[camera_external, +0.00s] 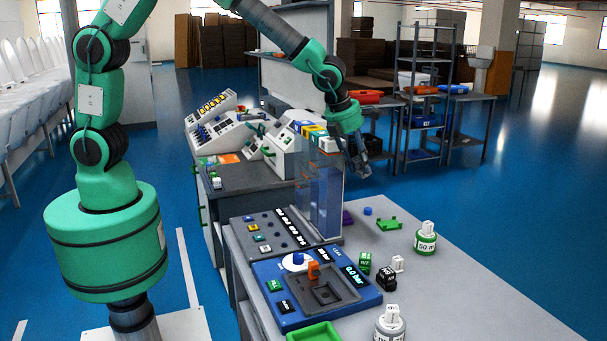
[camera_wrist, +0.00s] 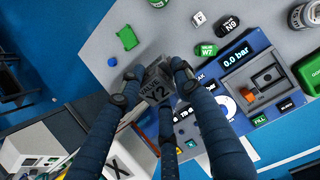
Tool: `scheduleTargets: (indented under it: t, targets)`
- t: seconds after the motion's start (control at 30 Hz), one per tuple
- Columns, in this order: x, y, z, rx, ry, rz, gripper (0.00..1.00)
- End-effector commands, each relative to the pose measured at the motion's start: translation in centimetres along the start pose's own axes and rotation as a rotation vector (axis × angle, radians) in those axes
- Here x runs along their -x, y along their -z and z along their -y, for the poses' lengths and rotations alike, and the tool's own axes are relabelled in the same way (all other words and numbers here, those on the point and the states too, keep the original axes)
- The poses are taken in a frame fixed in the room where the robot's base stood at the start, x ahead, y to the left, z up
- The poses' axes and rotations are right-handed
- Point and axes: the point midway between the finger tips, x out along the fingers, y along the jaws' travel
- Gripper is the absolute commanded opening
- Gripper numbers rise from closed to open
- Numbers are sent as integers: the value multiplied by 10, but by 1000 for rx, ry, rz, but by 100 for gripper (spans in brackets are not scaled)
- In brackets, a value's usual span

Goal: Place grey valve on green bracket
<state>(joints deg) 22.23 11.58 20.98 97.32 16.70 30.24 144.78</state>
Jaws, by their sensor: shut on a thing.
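My gripper (camera_external: 361,166) is up in the air beside the transparent blue column, above the far part of the table. In the wrist view my gripper (camera_wrist: 153,80) is shut on the grey valve (camera_wrist: 158,88), a dark grey block with "VALVE" and "V2" lettering. The valve's far side and underside are hidden. In the external view it is too small and dark to tell from the fingers. The green bracket (camera_external: 389,223) lies on the grey table, below and right of my gripper. In the wrist view the bracket (camera_wrist: 127,38) lies beyond the fingertips, apart from the valve.
A small blue cylinder (camera_external: 368,211) lies left of the bracket. The transparent blue column (camera_external: 320,200) stands close to my gripper. A blue panel (camera_external: 315,288), small blocks (camera_external: 386,278) and a green-banded jar (camera_external: 426,240) are on the table. The tabletop around the bracket is mostly clear.

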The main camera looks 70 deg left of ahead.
Motion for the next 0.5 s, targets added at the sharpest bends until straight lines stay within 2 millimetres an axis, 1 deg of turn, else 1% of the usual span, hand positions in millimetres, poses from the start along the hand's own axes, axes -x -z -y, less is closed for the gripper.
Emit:
scheduleTargets:
  t: [0.17, 0.33, 0.5]
  targets:
    - [12, -6, 0, 2, 0, -2, 0]
    - [36, -16, 0, 1, 1, -12, 0]
    - [67, -29, 0, 1, 1, -25, 0]
